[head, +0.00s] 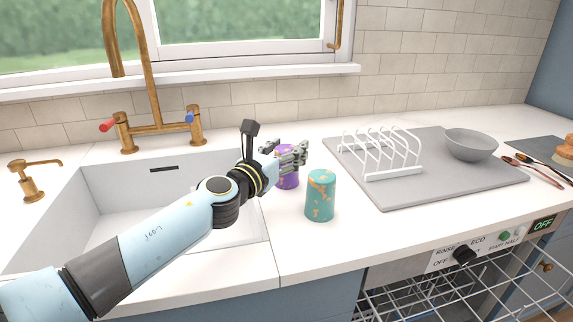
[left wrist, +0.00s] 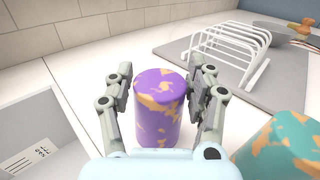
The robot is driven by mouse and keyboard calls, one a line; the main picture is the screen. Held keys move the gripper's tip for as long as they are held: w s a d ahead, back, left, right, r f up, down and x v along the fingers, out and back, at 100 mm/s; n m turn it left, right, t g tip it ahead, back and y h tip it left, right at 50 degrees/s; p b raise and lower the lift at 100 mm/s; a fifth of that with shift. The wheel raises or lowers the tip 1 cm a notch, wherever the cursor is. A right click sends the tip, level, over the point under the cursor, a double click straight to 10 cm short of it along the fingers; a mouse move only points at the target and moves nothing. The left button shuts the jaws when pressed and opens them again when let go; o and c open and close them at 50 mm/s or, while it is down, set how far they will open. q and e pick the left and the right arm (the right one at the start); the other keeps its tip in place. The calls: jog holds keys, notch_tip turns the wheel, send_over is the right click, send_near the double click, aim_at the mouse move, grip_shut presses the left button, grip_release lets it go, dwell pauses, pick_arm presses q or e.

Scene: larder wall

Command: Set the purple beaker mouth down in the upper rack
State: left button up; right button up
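The purple beaker (head: 288,181) with orange patches stands upright on the counter right of the sink. Its top face looks closed in the left wrist view (left wrist: 160,122), so it seems to stand mouth down. My left gripper (head: 291,153) is at the beaker, with one finger on each side of it in the left wrist view (left wrist: 160,80). The fingers look open, with narrow gaps beside the beaker, which rests on the counter. A white wire rack (head: 440,296) shows at the dishwasher, bottom right, partly cut off. My right gripper is not in view.
A teal beaker (head: 320,197) with orange patches stands close to the right of the purple one. A grey mat (head: 455,185) holds a white toast-rack-like holder (head: 393,175) and a grey bowl (head: 471,145). The sink (head: 130,205) lies left, with a brass tap (head: 155,128) behind.

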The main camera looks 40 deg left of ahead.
pick_arm(q)
jog(key=c, duration=0.7)
jog(key=shift+c, duration=0.2)
jog(key=shift+r, duration=0.15)
